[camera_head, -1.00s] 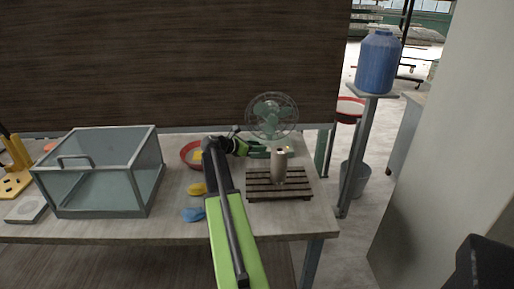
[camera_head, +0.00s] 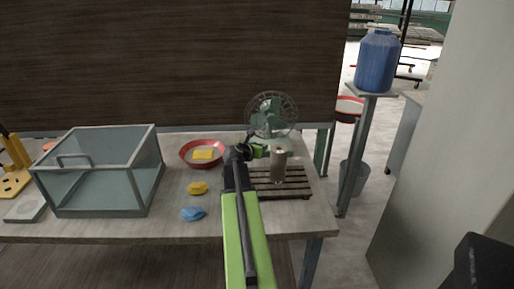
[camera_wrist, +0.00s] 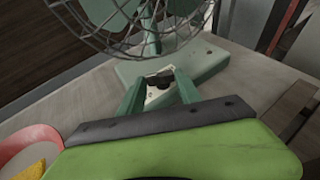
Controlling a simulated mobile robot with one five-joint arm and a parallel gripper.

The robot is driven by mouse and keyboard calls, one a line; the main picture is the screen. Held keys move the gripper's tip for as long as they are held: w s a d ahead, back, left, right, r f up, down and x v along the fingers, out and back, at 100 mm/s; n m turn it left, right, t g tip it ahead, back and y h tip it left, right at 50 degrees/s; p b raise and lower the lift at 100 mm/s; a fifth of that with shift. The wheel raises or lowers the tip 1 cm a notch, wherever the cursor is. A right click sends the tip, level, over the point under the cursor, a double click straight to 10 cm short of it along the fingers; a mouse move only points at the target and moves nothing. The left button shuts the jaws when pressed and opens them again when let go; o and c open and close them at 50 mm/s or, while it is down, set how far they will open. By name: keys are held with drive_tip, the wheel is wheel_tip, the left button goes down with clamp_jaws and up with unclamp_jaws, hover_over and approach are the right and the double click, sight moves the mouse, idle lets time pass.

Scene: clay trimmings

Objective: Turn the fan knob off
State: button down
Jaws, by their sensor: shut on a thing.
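The green fan (camera_head: 271,116) with its wire cage stands at the back right of the table. In the wrist view its green base (camera_wrist: 205,58) and lower cage are close in front of me. The dark fan knob (camera_wrist: 160,78) sits on a pale plate on the base. My gripper (camera_wrist: 155,84) has its two green fingers on either side of the knob and is shut on it. In the head view my gripper (camera_head: 264,151) is at the front of the fan, and my arm hides most of the base and the knob.
A red bowl (camera_head: 186,160) with a yellow piece, yellow clay (camera_head: 197,188) and blue clay (camera_head: 192,214) lie left. A glass box (camera_head: 108,210) stands farther left.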

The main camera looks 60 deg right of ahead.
drive_tip(key=shift+s+d+n+t, duration=0.15)
drive_tip(key=shift+s+n+t, duration=0.1)
drive_tip(key=shift+n+t, duration=0.2)
drive_tip(key=c, duration=0.9)
unclamp_jaws()
drive_tip(key=shift+o, duration=0.3)
drive_tip(key=p+v, duration=0.4)
drive_tip(key=v, duration=0.8)
drive_tip(key=shift+r+p, duration=0.1)
drive_tip(key=shift+p, duration=0.2)
drive_tip(key=shift+r, duration=0.1)
